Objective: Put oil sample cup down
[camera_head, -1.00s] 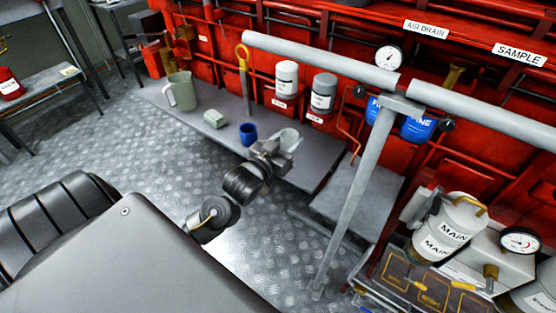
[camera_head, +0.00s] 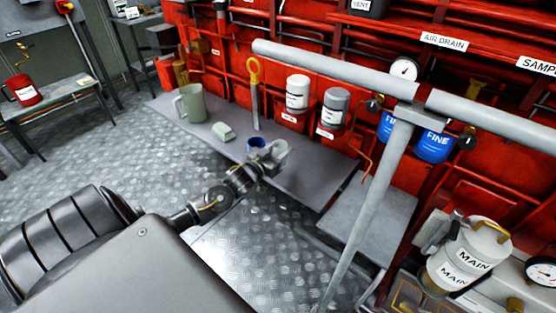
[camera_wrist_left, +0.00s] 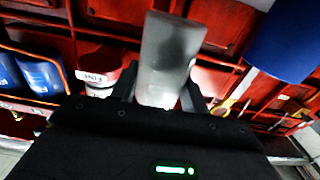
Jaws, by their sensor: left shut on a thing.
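My left gripper (camera_head: 269,157) is shut on a pale grey, translucent cup (camera_head: 279,149), which I take to be the oil sample cup. The gripper is over the front of the grey bench (camera_head: 308,172). In the left wrist view the cup (camera_wrist_left: 168,58) stands between the two fingers (camera_wrist_left: 158,98). Whether its base touches the bench cannot be told. A blue cup (camera_head: 256,143) is just left of the gripper, partly hidden by it; it also shows large at the right of the left wrist view (camera_wrist_left: 288,38). My right gripper is not in view.
A yellow-handled tool (camera_head: 254,90) and white (camera_head: 297,92) and grey (camera_head: 335,108) canisters are behind. A grey rail post (camera_head: 375,205) stands right. Bench right of the cup is clear.

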